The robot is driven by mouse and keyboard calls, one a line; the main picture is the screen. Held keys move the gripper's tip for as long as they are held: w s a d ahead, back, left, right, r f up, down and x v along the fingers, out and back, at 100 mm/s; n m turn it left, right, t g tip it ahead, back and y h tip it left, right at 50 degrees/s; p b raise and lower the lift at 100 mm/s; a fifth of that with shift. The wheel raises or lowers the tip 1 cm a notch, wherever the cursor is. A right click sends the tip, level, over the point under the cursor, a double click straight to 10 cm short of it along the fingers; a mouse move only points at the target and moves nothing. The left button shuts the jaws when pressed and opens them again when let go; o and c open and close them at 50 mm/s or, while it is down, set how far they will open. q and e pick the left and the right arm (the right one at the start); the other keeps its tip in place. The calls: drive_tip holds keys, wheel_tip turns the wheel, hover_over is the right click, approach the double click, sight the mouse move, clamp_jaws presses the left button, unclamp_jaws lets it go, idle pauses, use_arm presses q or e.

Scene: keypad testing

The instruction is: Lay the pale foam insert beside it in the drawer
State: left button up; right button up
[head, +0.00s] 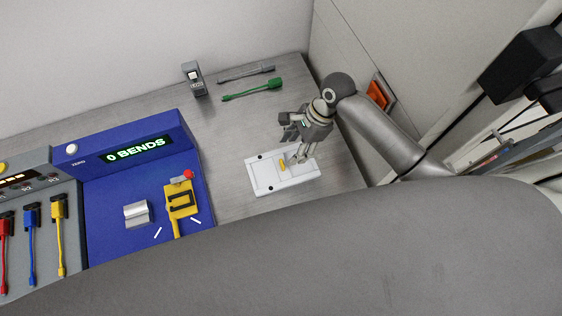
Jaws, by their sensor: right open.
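My right gripper (300,157) comes in from the right and points down over a white rectangular plate (263,183) on the grey bench. It is open, with its fingertips at the plate's right half; I cannot tell whether they touch it. The plate has dark dots near its corners and a small yellow piece (283,165) at its middle. I cannot make out a separate pale foam insert, and no open drawer shows. My left gripper is not in view.
A blue test station (110,205) reading "0 BENDS" holds a yellow fixture (180,198) and a silver block (137,213). Red, blue and yellow cables hang at the left. A large grey shape covers the foreground.

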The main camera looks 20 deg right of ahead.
sight(283, 164)
drive_tip(key=shift+x, duration=1.05)
drive_tip(key=shift+w+a+f+p, duration=0.1)
drive_tip(key=shift+a+f+p, duration=0.2)
drive_tip(key=shift+f, duration=0.35)
drive_tip(key=x, duration=0.2)
drive_tip(key=p+x, duration=0.1)
drive_tip(key=shift+s+a+f, duration=0.2)
drive_tip(key=shift+s+f, duration=0.15)
drive_tip(key=shift+w+f, duration=0.15)
drive_tip(key=shift+f, duration=0.1)
drive_tip(key=c, duration=0.9)
